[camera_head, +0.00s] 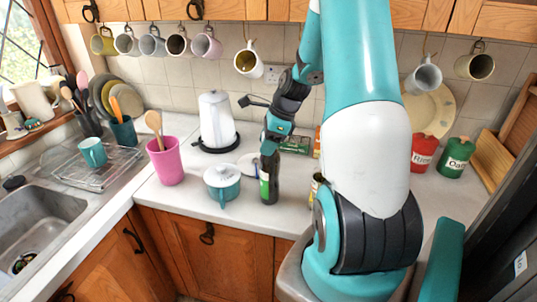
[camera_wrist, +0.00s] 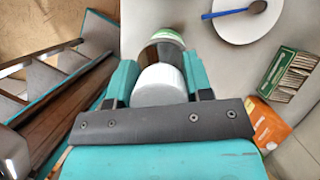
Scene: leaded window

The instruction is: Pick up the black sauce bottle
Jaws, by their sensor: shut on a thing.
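The black sauce bottle (camera_head: 270,182) is dark with a green and white label and stands upright near the front edge of the counter in the head view. My gripper (camera_head: 271,150) reaches down to its top from above. In the wrist view, the bottle's white cap (camera_wrist: 160,86) sits between the two teal fingers of my gripper (camera_wrist: 160,82), with the dark body and green label showing beyond it. The jaws are shut on the bottle. I cannot tell whether its base touches the counter.
A teal lidded pot (camera_head: 222,187) stands just left of the bottle. A white plate with a spoon (camera_wrist: 247,22), a green box (camera_wrist: 290,72) and an orange box (camera_wrist: 267,124) are close by. A pink cup (camera_head: 166,161) and a white kettle (camera_head: 216,120) stand farther left.

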